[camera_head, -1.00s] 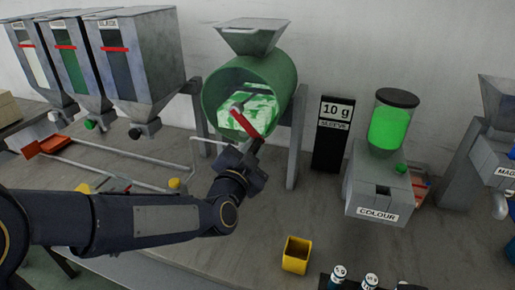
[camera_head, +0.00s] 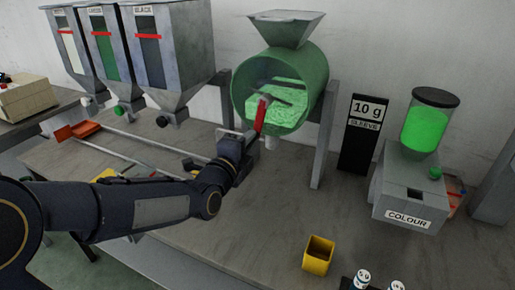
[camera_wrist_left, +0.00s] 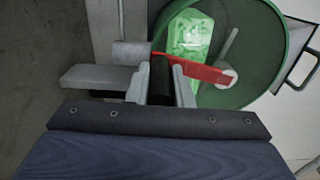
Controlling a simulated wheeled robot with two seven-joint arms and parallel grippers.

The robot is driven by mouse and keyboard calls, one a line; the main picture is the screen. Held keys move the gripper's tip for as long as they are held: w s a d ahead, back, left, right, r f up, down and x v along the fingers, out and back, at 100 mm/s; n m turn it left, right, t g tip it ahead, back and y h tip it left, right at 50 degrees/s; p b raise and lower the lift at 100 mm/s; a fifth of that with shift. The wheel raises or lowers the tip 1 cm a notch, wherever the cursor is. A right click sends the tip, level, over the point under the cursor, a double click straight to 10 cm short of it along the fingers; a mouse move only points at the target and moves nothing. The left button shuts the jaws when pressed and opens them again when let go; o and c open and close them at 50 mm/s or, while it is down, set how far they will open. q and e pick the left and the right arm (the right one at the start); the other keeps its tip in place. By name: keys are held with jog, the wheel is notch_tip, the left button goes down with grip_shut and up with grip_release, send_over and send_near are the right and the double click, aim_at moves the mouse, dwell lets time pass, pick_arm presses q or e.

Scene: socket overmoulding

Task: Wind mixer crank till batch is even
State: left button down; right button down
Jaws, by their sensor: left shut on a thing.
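The green mixer drum (camera_head: 313,72) stands on a frame under a grey hopper, its open front facing me. The batch (camera_head: 300,94) inside is bright green with fine paler speckle; in the left wrist view the batch (camera_wrist_left: 191,38) shows light and darker green patches. The red crank arm (camera_head: 265,114) slants down and left from the drum's centre. My left gripper (camera_head: 240,138) is at its lower end. In the left wrist view my left gripper (camera_wrist_left: 160,82) is shut around the black crank handle (camera_wrist_left: 160,84), with the red arm (camera_wrist_left: 203,71) running right to a pale hub. My right gripper is out of view.
Three labelled hoppers (camera_head: 172,60) stand at left. A 10 g sleeve sign (camera_head: 364,130) and a colour doser (camera_head: 408,190) stand at right. A yellow cup (camera_head: 318,256) and white-capped bottles are at the front edge. The bench between cup and drum is clear.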

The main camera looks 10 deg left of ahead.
pick_arm(q)
jog(key=w+a+r+m+b, duration=0.2)
jog(key=a+r+m+b, duration=0.3)
jog(key=m, duration=0.8)
jog(key=shift+a+r+m+b, duration=0.35)
jog(key=shift+a+r, duration=0.8)
jog(key=shift+r, duration=0.8)
jog(key=shift+w+r, duration=0.1)
jog(key=c, duration=1.3)
grip_release()
jog(key=shift+d, duration=0.1)
jog(key=v, duration=0.7)
jog(key=shift+s+b, duration=0.35)
